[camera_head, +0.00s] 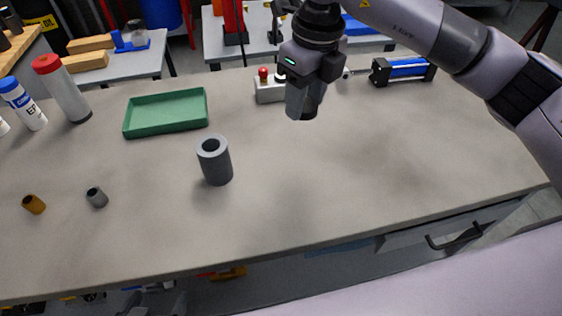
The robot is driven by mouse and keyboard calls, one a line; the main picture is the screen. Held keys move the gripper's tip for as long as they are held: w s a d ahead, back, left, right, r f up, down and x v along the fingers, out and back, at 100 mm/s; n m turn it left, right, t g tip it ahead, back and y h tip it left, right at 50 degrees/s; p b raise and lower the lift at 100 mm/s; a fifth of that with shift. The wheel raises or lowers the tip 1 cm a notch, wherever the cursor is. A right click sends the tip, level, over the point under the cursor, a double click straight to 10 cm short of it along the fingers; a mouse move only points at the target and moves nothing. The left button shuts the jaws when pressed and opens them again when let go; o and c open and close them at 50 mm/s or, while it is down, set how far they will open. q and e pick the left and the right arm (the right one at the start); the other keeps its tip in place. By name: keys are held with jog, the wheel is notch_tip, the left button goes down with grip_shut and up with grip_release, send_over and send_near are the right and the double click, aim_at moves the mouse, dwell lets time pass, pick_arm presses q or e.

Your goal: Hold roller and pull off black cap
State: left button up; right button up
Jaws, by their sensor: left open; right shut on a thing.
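My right gripper (305,98) hangs above the far middle of the table, pointing down. It is shut on a grey cylindrical piece (304,100) with a dark lower end, held between the fingers. I cannot tell for sure whether this is the roller with its black cap. My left gripper (155,296) shows at the bottom edge, below the table's front edge, open and empty. A thick dark grey hollow cylinder (216,166) stands upright on the table, apart from both grippers. A small grey ring-like cylinder (96,197) lies at the left.
A green tray (168,128) is empty. A small brown cylinder (34,204) lies at the left. Bottles, one red-capped (62,88), stand at the far left. A switch box (268,88) and a blue-black cylinder unit (402,70) stand at the back. The right front is clear.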

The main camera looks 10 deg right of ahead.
aim_at(282, 164)
jog(key=r+m, duration=0.1)
jog(key=m, duration=0.1)
jog(key=a+r+m, duration=0.1)
jog(key=m, duration=0.2)
jog(key=a+r+m, duration=0.1)
jog(key=m, duration=0.1)
jog(key=shift+w+r+h+p, duration=0.1)
jog(key=shift+w+h+p, duration=0.2)
jog(key=shift+h+p, duration=0.1)
jog(key=f+m+p, duration=0.1)
jog(key=f+m, duration=0.1)
jog(key=f, duration=0.3)
jog(key=a+f+m, duration=0.1)
jog(key=f+m, duration=0.2)
jog(key=f, duration=0.3)
jog(key=a+f+m+p, duration=0.1)
jog(key=f+m, duration=0.1)
jog(key=f, duration=0.3)
jog(key=shift+w+f+m+h+p, duration=0.1)
jog(key=shift+f+m+h+p, duration=0.2)
jog(key=shift+f+h+p, duration=0.1)
jog(key=shift+f, duration=0.15)
jog(key=shift+f, duration=0.1)
jog(key=o, duration=1.2)
